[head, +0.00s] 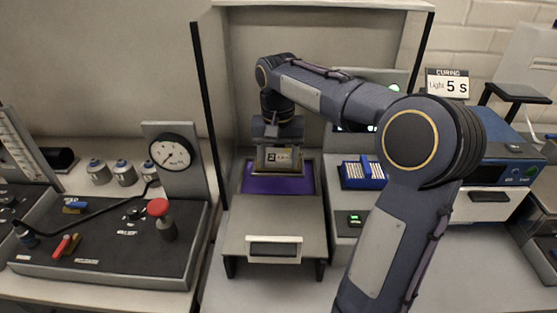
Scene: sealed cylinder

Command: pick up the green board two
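My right arm comes in from the lower right and bends over to the middle. My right gripper (279,165) points down over the purple surface (265,184) of a grey machine, at the back of its opening. Its fingertips are too small and too covered by the gripper body to tell whether they are open or shut, or hold anything. I cannot make out a green board for certain. A blue rack (363,174) with light upright slats stands right of the purple surface, partly beside my arm. My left gripper is not in view.
A panel wall (210,110) stands left of the machine. Farther left is a black control panel (110,245) with a red knob (158,208) and a gauge (171,153). A small green-lit display (355,219) sits below the rack. A curing sign (447,84) stands at right.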

